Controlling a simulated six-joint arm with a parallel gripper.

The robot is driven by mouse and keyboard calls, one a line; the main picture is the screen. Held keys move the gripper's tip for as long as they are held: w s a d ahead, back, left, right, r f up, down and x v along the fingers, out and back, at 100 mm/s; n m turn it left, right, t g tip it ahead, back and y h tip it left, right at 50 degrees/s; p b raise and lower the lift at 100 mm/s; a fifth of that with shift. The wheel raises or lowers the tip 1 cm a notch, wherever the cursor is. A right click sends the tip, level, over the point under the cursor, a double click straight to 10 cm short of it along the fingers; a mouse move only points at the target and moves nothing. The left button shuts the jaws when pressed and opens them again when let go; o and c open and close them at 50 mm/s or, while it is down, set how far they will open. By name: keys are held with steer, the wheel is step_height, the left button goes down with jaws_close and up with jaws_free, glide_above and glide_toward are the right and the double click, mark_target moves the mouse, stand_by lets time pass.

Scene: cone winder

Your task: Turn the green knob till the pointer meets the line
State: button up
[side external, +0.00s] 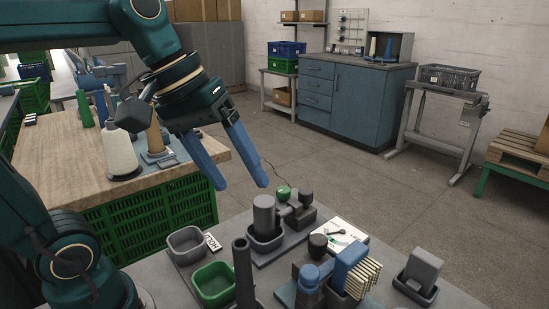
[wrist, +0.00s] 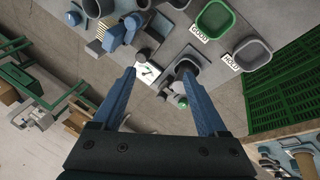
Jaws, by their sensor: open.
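The green knob (side external: 283,192) sits at the far end of a dark grey fixture on the bench; the wrist view shows it as a small green disc (wrist: 183,102). A white dial card (side external: 348,240) with a dark pointer and a green mark lies to its right; it also shows in the wrist view (wrist: 144,74). The gap between pointer and line is too small to read. My gripper (side external: 241,186) is open and empty, its blue fingers pointing down above the bench, left of the knob in the side view.
A grey cylinder (side external: 264,214) stands near the knob, with a tall dark post (side external: 243,270) in front. A green bin (side external: 213,283) and grey bin (side external: 186,244) are at left. Blue parts and a slotted rack (side external: 362,277) stand at right.

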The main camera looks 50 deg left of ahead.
steer(key=w+a+n+h, duration=0.2)
steer(key=w+n+h, duration=0.1)
steer(key=w+n, duration=0.4)
steer(key=n+t+h, duration=0.4)
steer(key=n+t, duration=0.1)
steer(key=n, duration=0.9)
glide_above(284, 189)
steer(key=s+a, duration=0.4)
step_height(284, 189, down, 2)
steer(key=shift+t, duration=0.3)
steer(key=f, duration=1.6)
steer(key=shift+w+d, duration=0.25)
steer(key=shift+d, duration=0.05)
steer(key=shift+f, duration=0.45)
steer(key=shift+w+d+f, duration=0.15)
steer(key=shift+w+f, duration=0.05)
steer(key=shift+f, duration=0.05)
steer(key=shift+x, duration=2.3)
steer(key=shift+r, duration=0.1)
jaws_close()
